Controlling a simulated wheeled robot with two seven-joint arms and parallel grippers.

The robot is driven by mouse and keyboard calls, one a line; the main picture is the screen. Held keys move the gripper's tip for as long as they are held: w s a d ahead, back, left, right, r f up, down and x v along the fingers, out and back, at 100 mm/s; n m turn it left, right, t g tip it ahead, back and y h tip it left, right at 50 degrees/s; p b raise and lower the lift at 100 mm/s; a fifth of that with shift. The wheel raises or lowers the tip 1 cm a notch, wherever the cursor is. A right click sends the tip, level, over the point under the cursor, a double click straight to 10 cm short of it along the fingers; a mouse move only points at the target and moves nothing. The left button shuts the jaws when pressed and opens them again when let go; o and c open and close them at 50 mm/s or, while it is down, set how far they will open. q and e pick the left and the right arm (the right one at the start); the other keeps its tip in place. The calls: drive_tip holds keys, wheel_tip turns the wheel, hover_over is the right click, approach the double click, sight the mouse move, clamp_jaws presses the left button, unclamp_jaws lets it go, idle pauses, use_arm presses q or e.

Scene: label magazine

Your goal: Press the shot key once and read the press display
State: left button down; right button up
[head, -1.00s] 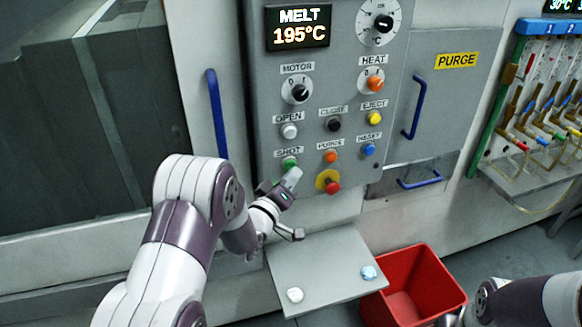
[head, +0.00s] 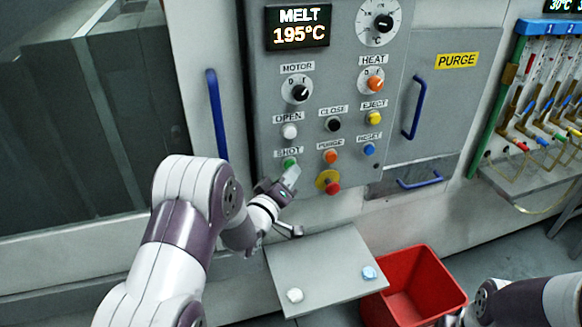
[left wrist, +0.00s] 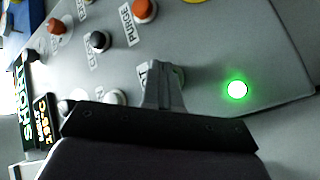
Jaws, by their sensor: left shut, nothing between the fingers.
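The green shot key (head: 290,163) is on the grey control panel, under its SHOT label. My left gripper (head: 291,176) is shut and empty, with its fingertips just below the key in the head view. In the left wrist view the shut fingers (left wrist: 163,88) cover most of the key; whether they touch it I cannot tell. The press display (head: 298,25) reads MELT 195°C. A round green lamp (left wrist: 237,89) glows on the panel.
The orange purge key (head: 330,157), white open key (head: 289,131) and red emergency button (head: 332,187) sit close to the shot key. A grey shelf (head: 325,265) is below the panel. A red bin (head: 425,290) stands beside it.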

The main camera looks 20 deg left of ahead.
use_arm(q)
drive_tip(key=shift+s+d, duration=0.45)
drive_tip(key=shift+s, duration=0.3)
drive_tip(key=shift+d, duration=0.1)
drive_tip(key=shift+s+d, duration=0.45)
drive_tip(key=shift+s, duration=0.25)
drive_tip(key=shift+s+d, duration=0.4)
drive_tip(key=shift+s, duration=0.25)
drive_tip(key=shift+s+d, duration=0.45)
drive_tip(key=shift+s, duration=0.25)
